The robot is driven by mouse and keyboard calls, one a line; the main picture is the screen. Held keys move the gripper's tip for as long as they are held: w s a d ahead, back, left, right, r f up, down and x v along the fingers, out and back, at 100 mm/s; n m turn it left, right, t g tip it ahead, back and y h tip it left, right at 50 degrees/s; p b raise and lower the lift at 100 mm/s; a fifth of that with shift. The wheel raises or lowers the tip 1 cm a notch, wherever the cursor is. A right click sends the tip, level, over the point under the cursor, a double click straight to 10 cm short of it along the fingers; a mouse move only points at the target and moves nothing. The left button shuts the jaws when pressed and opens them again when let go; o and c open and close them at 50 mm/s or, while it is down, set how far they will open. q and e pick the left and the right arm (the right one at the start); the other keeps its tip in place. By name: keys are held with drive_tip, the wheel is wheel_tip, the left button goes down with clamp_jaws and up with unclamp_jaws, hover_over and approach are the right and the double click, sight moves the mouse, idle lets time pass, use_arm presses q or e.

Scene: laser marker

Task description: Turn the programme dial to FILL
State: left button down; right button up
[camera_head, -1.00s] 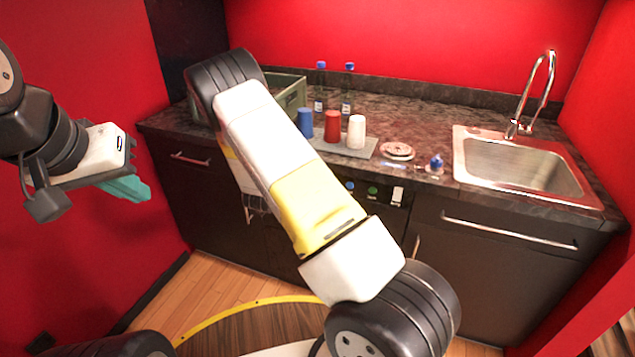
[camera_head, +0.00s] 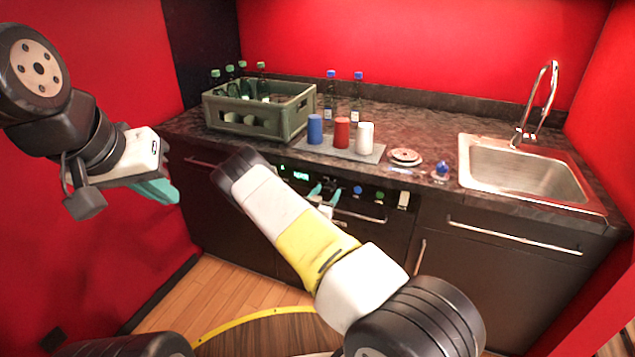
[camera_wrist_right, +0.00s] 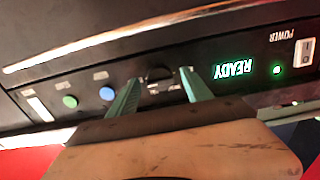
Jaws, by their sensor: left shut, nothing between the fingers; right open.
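The programme dial (camera_wrist_right: 157,74) is a small dark knob on the black appliance panel (camera_wrist_right: 230,48), seen in the right wrist view, where the panel lettering is upside down. My right gripper (camera_wrist_right: 160,80) is open, its two teal fingers on either side of the dial; I cannot tell if they touch it. In the head view my right gripper (camera_head: 326,189) is at the panel under the counter, and the dial is not clear there. The dial's markings are not readable. My left gripper (camera_head: 165,190) is shut and empty, in the air at the left.
The panel has a lit READY display (camera_wrist_right: 233,69), a green lamp (camera_wrist_right: 277,70), a POWER switch (camera_wrist_right: 304,52), a blue button (camera_wrist_right: 107,93) and a green button (camera_wrist_right: 70,101). On the counter stand a bottle crate (camera_head: 240,125), cups on a tray (camera_head: 372,155) and a sink (camera_head: 525,170).

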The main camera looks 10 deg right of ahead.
drive_tip(key=shift+w+d, duration=0.25)
drive_tip(key=shift+w, duration=0.15)
clamp_jaws()
drive_tip(key=n, duration=0.5)
drive_tip(key=shift+n, duration=0.4)
drive_tip(key=n, duration=0.6)
drive_tip(key=shift+s, duration=0.1)
idle(0.5)
